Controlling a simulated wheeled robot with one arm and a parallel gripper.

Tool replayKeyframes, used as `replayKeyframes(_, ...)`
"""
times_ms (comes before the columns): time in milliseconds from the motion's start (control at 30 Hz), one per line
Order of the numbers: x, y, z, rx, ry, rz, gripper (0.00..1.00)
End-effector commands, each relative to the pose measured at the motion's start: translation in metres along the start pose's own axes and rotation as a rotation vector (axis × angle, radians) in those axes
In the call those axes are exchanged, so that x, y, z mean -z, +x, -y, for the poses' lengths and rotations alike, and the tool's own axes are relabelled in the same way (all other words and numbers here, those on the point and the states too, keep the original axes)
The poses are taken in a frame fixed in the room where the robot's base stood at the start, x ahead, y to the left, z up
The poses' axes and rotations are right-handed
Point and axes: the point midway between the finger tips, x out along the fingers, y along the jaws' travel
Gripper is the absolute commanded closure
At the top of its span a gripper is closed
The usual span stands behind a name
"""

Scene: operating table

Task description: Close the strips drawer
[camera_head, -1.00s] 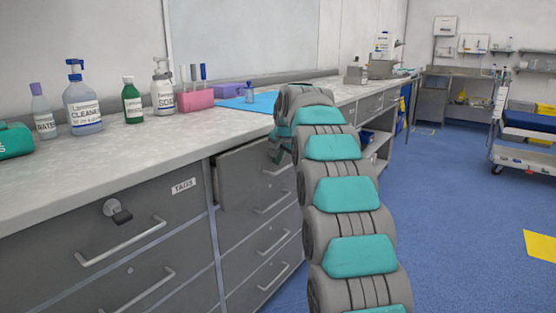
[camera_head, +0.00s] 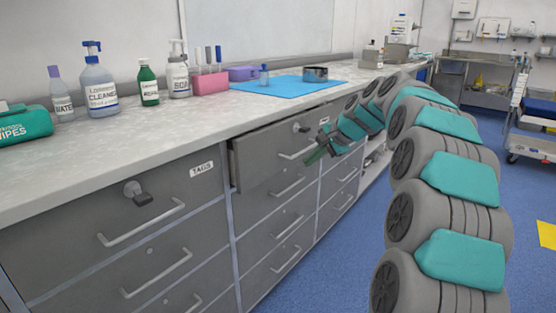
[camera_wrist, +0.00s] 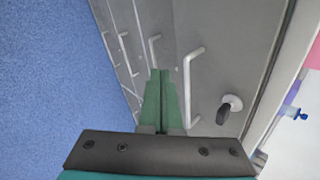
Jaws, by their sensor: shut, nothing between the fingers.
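The grey drawer (camera_head: 262,160) next to the one labelled TAGS (camera_head: 202,169) stands out from the cabinet front, so it is partly open. A strips label cannot be read on it. It has a bar handle (camera_head: 298,153) and a lock (camera_head: 301,128). My gripper (camera_head: 310,159) is at the right part of the drawer front, close to the handle. In the wrist view my green fingers (camera_wrist: 162,76) are shut together and empty. They lie beside a bar handle (camera_wrist: 188,85), with a lock (camera_wrist: 229,104) to its right. Whether they touch the front cannot be told.
The worktop (camera_head: 130,150) carries several bottles, a green wipes pack (camera_head: 22,125), a pink holder (camera_head: 210,83), and a blue mat (camera_head: 285,86) with a metal bowl (camera_head: 315,74). More closed drawers lie below. The blue floor (camera_head: 335,260) in front is clear.

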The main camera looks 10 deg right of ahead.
Motion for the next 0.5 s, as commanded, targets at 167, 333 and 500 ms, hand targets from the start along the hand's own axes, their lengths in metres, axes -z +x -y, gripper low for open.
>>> replayKeyframes(167,-0.013,0.004,-0.039,0.169,0.389,0.226,1.0)
replayKeyframes(333,-0.027,-0.004,-0.055,0.33,0.765,0.443,1.0)
replayKeyframes(500,-0.037,-0.02,-0.059,0.449,1.07,0.629,1.0)
